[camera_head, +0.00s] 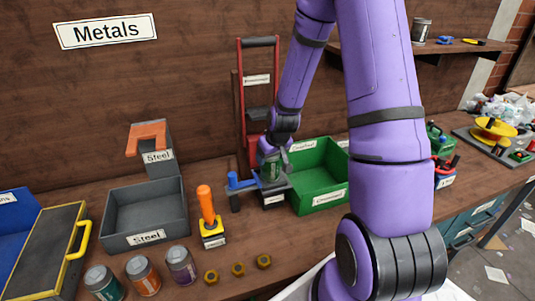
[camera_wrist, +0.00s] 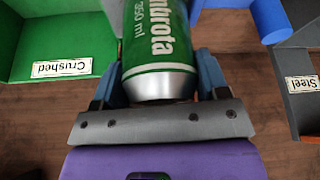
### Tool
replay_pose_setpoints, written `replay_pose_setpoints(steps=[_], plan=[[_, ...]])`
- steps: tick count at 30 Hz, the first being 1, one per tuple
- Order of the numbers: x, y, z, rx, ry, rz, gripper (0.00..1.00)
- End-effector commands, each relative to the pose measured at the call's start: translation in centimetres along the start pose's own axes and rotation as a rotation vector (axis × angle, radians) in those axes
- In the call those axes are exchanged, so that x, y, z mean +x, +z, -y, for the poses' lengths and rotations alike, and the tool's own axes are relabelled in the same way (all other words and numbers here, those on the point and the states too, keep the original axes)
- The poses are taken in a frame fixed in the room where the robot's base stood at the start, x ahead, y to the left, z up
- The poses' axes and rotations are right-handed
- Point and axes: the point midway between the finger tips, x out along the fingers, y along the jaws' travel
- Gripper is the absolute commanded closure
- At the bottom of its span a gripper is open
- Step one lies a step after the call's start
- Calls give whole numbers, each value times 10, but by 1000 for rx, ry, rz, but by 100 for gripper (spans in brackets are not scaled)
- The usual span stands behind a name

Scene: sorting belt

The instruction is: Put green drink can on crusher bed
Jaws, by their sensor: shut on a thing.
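My gripper (camera_head: 283,148) is shut on a green drink can (camera_head: 270,168), which has white lettering and a silver end. The wrist view shows the can (camera_wrist: 158,35) between the two blue-grey fingers (camera_wrist: 160,82). The can is over or at the grey, labelled base (camera_head: 272,189) with a blue handle, in front of a tall red-framed press (camera_head: 241,95). This looks like the crusher and its bed. The can and my gripper partly cover that spot, so I cannot tell whether the can touches the bed.
A green "Crushed" crate (camera_head: 318,198) stands just right of the can. A grey "Steel" bin (camera_head: 145,241) and an orange-handled tool (camera_head: 206,205) are to the left. Several cans (camera_head: 143,275) and yellow nuts (camera_head: 238,269) lie along the front.

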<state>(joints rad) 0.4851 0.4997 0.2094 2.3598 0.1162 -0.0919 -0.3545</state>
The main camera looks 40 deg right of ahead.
Motion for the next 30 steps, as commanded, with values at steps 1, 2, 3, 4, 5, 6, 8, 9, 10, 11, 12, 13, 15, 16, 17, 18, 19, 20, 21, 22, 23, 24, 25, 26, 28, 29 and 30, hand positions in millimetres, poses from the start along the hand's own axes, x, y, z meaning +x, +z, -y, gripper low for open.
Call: replay_pose_setpoints(steps=[1,2,3,4,5,6,8,9,10,11,12,13,15,16,17,18,19,20,21,22,23,24,25,26,28,29,30], plan=[[0,0,0,0,0,-1,54],[0,0,0,0,0,-1,54],[0,0,0,0,0,-1,54],[0,0,0,0,0,-1,54],[0,0,0,0,0,-1,54],[0,0,0,0,0,-1,54],[1,0,0,0,0,0,54],[2,1,0,0,0,0,54],[3,1,0,1,0,0,54],[2,1,0,1,1,-1,28],[2,1,0,1,1,-1,19],[2,1,0,1,1,-1,12],[2,1,0,1,1,-1,7],[2,1,0,1,1,-1,7],[2,1,0,1,1,-1,7],[2,1,0,1,1,-1,7],[2,1,0,1,1,-1,7],[2,1,0,1,1,-1,7],[2,1,0,1,1,-1,7],[2,1,0,1,1,-1,7],[1,0,0,1,1,-1,7],[0,0,0,0,1,-1,7],[-2,-1,0,0,1,-1,7],[-4,-1,0,0,1,-2,7],[-11,-1,0,1,1,-3,7],[-14,-1,0,1,1,-3,7],[-20,-1,-1,1,2,-4,7]])
